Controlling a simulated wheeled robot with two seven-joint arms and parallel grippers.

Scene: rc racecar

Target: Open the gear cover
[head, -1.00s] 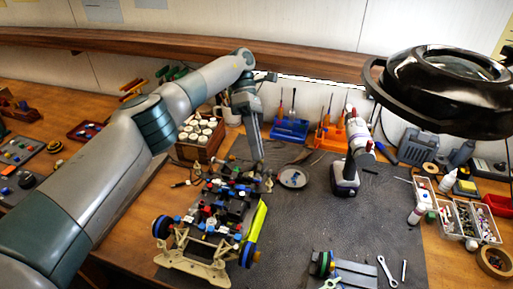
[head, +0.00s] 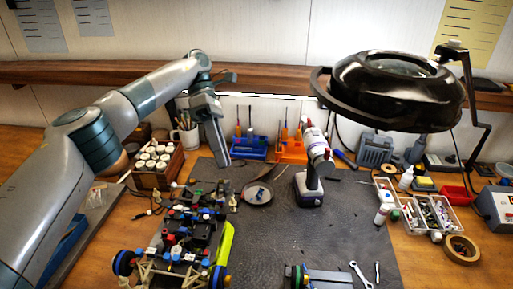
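The RC car (head: 190,240) stands on the dark mat at the lower left of the head view, its front end cut off by the bottom edge. It has a cream frame, blue-rimmed wheels, a yellow-green side panel and many small coloured parts. I cannot pick out the gear cover among them. My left gripper (head: 222,163) points down above and behind the far end of the car, apart from it. It shows side-on, so its finger gap is hidden, and nothing shows held in it. My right gripper is out of view.
A black magnifier lamp (head: 395,90) hangs at upper right. A crate of white jars (head: 157,165) stands left. The mat's middle (head: 310,235) is mostly clear.

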